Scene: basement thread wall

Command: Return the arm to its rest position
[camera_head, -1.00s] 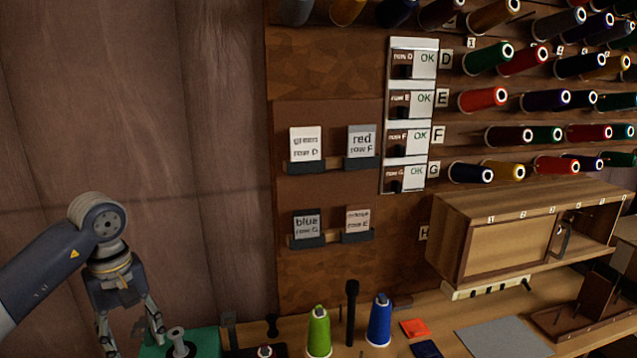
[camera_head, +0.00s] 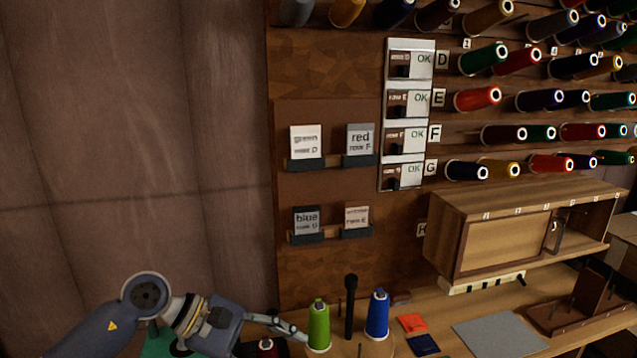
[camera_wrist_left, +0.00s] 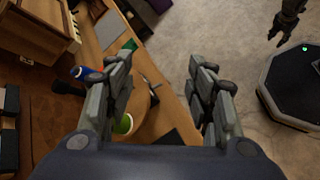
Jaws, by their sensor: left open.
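My left arm comes in at the lower left of the head view. Its gripper (camera_head: 290,333) points right, low over the table beside the green thread cone (camera_head: 319,327). In the left wrist view the gripper's fingers (camera_wrist_left: 160,100) are apart with nothing between them. The green cone (camera_wrist_left: 123,124) and the blue cone (camera_wrist_left: 86,73) show beyond the left finger there. I cannot tell whether the gripper touches the green cone. My right gripper is not in the head view; a dark gripper (camera_wrist_left: 283,20) at the top right of the wrist view may be it, its jaw state unclear.
The blue cone (camera_head: 378,316) and a black post (camera_head: 351,305) stand near the green cone. Orange (camera_head: 412,322) and dark blue squares (camera_head: 423,344) and a grey mat (camera_head: 500,337) lie to the right. A wooden cabinet (camera_head: 505,240) and spool wall are behind. Open floor (camera_wrist_left: 220,50) shows beyond the table edge.

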